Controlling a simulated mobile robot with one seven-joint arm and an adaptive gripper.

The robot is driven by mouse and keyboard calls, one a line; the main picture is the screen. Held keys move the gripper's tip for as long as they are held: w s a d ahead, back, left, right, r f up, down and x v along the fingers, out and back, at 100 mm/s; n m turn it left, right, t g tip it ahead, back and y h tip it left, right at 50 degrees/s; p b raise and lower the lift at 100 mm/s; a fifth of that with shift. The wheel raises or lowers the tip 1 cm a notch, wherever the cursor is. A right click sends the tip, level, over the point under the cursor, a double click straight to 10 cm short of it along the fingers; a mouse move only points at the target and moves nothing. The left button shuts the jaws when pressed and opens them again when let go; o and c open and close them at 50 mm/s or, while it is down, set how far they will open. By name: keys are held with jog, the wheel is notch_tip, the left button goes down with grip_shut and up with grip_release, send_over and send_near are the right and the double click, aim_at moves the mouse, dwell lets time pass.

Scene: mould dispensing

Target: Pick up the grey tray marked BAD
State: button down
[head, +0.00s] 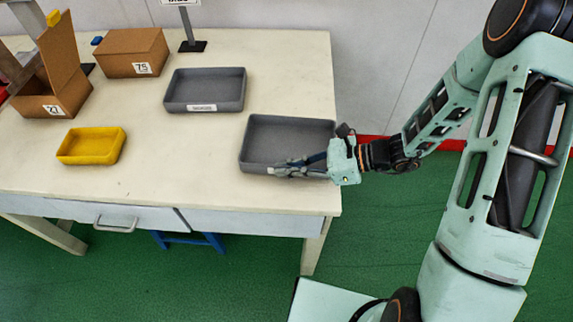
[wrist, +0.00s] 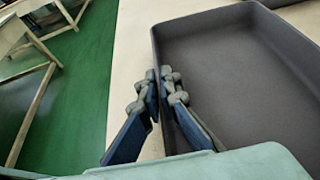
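A grey tray (head: 288,135) lies flat near the right end of the table; it fills the right of the wrist view (wrist: 235,60). My gripper (head: 283,170) is at its near wall. In the wrist view my gripper (wrist: 160,88) has one finger outside this wall and one inside, with the tips close together on the rim.
A yellow tray (head: 92,145) and an open cardboard box (head: 55,97) marked 27 stand on the left of the table (head: 170,185). A closed box (head: 130,52) marked 75 and a black sign stand (head: 191,45) are at the back. The front middle of the table is clear.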

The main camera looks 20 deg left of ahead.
jog(key=s+d+r+p, duration=0.1)
jog(key=s+r+p, duration=1.1)
jog(key=p, duration=0.3)
jog(key=shift+s+d+r, duration=0.15)
jog(key=shift+s+r, duration=0.05)
jog(key=shift+s, duration=0.6)
